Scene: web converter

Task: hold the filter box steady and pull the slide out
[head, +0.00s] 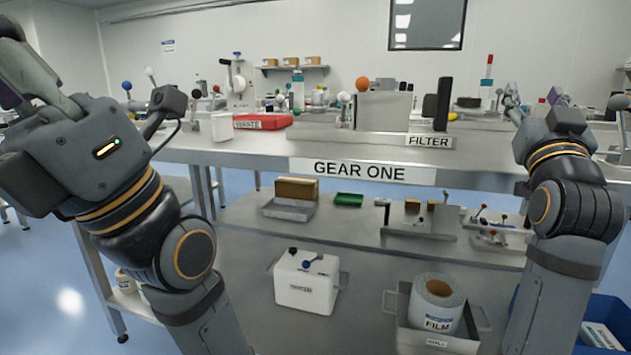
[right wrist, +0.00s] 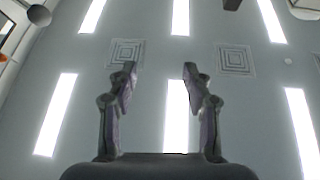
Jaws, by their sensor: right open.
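A grey box (head: 383,110) stands on the bench top behind the FILTER label (head: 428,141); I take it to be the filter box. A dark upright piece (head: 444,103) stands at its right end; I cannot tell whether it is the slide. My right gripper (head: 512,97) is small in the head view, raised at the right and apart from the box. In the right wrist view it is open and empty (right wrist: 159,72), with its fingers against the ceiling.
A red tray (head: 262,121) and a white cup (head: 221,127) stand on the bench left of the box. An orange ball (head: 362,84) shows near the box's top. The GEAR ONE sign (head: 361,171) marks the bench's front edge. Lower shelves hold a white box (head: 306,283) and a film roll (head: 437,303).

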